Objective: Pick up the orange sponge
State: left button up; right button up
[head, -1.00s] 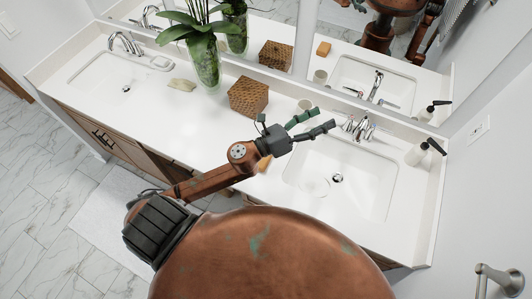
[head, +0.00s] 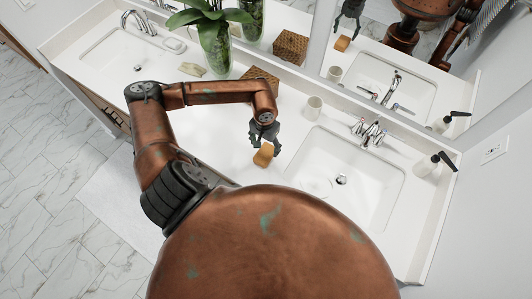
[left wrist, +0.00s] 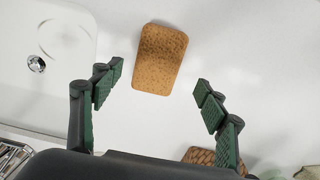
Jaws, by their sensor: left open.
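The orange sponge (head: 264,155) lies on the white counter, left of the right-hand sink. My left gripper (head: 265,141) is just above and behind it in the head view, fingers pointing down toward it. In the left wrist view the sponge (left wrist: 160,59) lies flat ahead of the gripper (left wrist: 160,80), between the lines of the two spread fingers. The fingers are open and empty, and no contact with the sponge shows. My right gripper is not in view.
The right sink (head: 345,180) is close to the sponge. A white cup (head: 313,107), a woven box (head: 262,80) and a glass vase (head: 215,50) with a plant stand behind. A soap dispenser (head: 428,165) is at the right. The counter around the sponge is clear.

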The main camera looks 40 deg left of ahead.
aim_at(265, 153)
pick_arm(q)
jog(key=f+p, duration=0.1)
jog(key=f, duration=0.1)
jog(key=f+p, duration=0.1)
jog(key=f, duration=0.2)
jog(key=shift+s+d+f, duration=0.1)
jog(key=shift+s+d, duration=0.05)
jog(key=shift+d, duration=0.05)
jog(key=shift+f, duration=0.35)
jog(key=shift+c, duration=0.2)
jog(key=c, duration=1)
